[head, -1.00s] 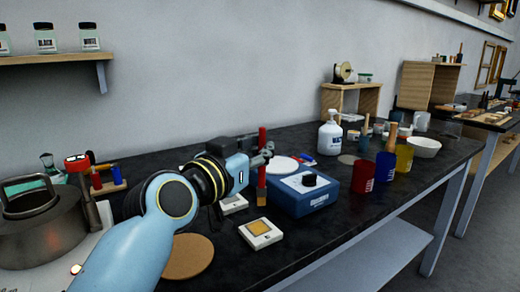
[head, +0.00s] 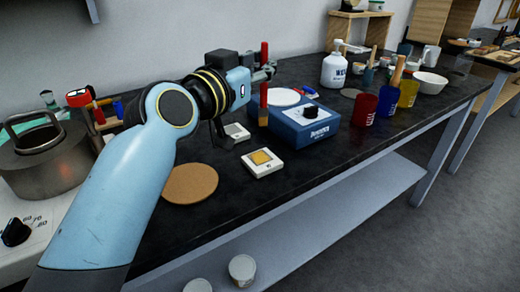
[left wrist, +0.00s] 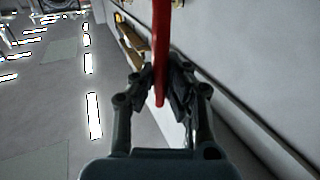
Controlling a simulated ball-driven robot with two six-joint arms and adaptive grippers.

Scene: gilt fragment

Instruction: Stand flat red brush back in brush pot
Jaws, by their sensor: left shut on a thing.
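My left gripper (head: 265,73) is shut on the flat red brush (head: 264,95), around the middle of its handle. The brush is upright with its brown bristles down, in front of the left end of a blue box; I cannot tell its height above the bench. In the left wrist view the red handle (left wrist: 161,45) runs between the two dark fingers. Red (head: 364,108), blue (head: 388,101) and yellow (head: 408,93) pots stand to the right. A wooden handle (head: 397,72) rises by the blue and yellow ones. I cannot tell which is the brush pot. My right gripper is not in view.
The blue box (head: 310,133) with a black knob lies between the brush and the pots. A white bottle (head: 334,72) and a white bowl (head: 430,83) stand farther right. A metal pot (head: 40,155) is left.

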